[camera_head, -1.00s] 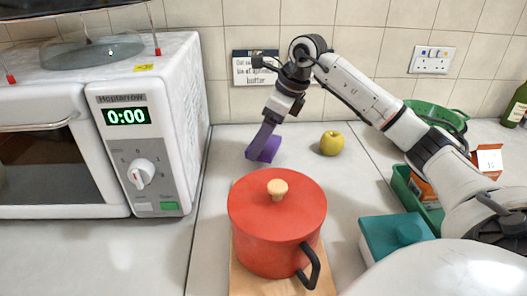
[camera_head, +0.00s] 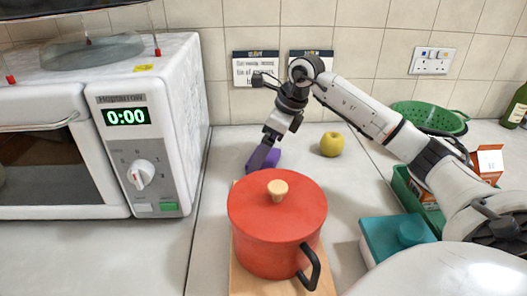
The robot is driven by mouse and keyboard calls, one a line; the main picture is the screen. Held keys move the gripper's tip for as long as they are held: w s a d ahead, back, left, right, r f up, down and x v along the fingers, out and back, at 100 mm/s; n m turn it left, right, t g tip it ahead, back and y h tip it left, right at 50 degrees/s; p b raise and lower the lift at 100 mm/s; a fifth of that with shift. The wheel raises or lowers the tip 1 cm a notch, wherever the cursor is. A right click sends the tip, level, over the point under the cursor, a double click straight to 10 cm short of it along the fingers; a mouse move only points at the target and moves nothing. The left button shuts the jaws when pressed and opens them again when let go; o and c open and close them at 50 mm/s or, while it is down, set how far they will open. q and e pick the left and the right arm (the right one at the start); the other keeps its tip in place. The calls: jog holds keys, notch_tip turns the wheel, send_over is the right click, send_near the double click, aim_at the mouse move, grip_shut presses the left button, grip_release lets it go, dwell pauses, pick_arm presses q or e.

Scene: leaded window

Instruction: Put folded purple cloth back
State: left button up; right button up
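The folded purple cloth (camera_head: 271,158) is a small purple shape on the grey counter behind the red pot. My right gripper (camera_head: 256,164) comes in from the right and points down at it. The gripper's fingers look purple too and blend with the cloth, so I cannot tell whether they are shut on it or only beside it. The purple shape appears at or just above counter level. My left gripper is not in view.
A red lidded pot (camera_head: 277,222) stands on a wooden board (camera_head: 240,278) in front. A microwave (camera_head: 178,110) is left, a yellow apple (camera_head: 331,144) right of the cloth. A teal box (camera_head: 384,240), green crate (camera_head: 402,183) and colander (camera_head: 425,115) are farther right.

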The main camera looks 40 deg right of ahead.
jog(key=v, duration=1.2)
jog(key=shift+r, duration=0.15)
